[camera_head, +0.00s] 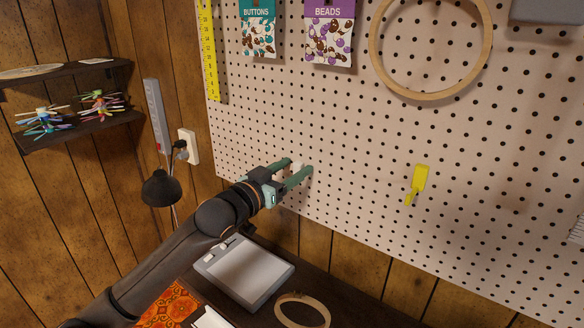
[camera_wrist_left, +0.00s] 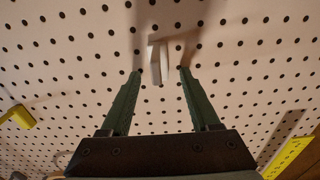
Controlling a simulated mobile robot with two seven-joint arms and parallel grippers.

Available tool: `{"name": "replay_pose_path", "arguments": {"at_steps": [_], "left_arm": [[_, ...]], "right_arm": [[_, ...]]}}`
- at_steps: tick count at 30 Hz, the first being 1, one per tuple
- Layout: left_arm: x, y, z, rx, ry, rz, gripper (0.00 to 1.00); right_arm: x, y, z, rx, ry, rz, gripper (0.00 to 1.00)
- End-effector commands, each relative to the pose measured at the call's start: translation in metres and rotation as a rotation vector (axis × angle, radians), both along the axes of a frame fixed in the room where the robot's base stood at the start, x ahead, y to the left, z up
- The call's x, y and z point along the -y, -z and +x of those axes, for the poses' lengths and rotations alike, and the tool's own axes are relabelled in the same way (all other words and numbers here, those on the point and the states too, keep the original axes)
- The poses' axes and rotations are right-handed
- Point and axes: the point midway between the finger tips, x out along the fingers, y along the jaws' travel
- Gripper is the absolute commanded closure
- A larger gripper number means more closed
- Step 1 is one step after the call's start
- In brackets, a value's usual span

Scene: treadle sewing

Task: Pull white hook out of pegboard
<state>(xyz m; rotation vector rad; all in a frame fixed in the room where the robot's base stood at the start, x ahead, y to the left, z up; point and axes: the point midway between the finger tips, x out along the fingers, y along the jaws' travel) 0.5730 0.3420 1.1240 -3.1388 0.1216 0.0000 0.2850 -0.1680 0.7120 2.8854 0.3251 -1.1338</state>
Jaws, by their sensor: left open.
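The white hook (camera_head: 297,167) is on the pegboard (camera_head: 350,140), low on its left part. In the left wrist view the white hook (camera_wrist_left: 158,62) stands out from the board (camera_wrist_left: 60,60), between and just beyond the fingertips. My left gripper (camera_head: 300,166) is open, with its green fingers pointing at the board on either side of the hook. In the left wrist view the gripper (camera_wrist_left: 160,73) shows a gap between each finger and the hook. My right gripper is not in view.
A yellow hook (camera_head: 419,180) is on the board to the right. A yellow ruler (camera_head: 208,50), button packet (camera_head: 258,28), bead packet (camera_head: 330,32) and wooden hoop (camera_head: 376,60) hang above. Below are a grey box (camera_head: 245,268) and another hoop (camera_head: 318,304). A black lamp (camera_head: 160,188) stands left.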

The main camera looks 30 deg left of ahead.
Motion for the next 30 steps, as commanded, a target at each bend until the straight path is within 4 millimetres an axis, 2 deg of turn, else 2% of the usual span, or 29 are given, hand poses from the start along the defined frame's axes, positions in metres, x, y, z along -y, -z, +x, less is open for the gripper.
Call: {"name": "replay_pose_path", "arguments": {"at_steps": [8, 25, 30], "left_arm": [[0.0004, 0.0003, 0.0016, 0.0, 0.0, 0.0, 0.38], [0.0003, 0.0003, 0.0013, 0.0, 0.0, 0.0, 0.99], [0.0003, 0.0003, 0.0013, -0.001, 0.0, 0.0, 1.0]], "right_arm": [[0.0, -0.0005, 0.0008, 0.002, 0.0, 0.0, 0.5], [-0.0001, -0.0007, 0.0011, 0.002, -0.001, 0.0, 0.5], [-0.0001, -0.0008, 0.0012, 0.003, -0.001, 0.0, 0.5]]}}
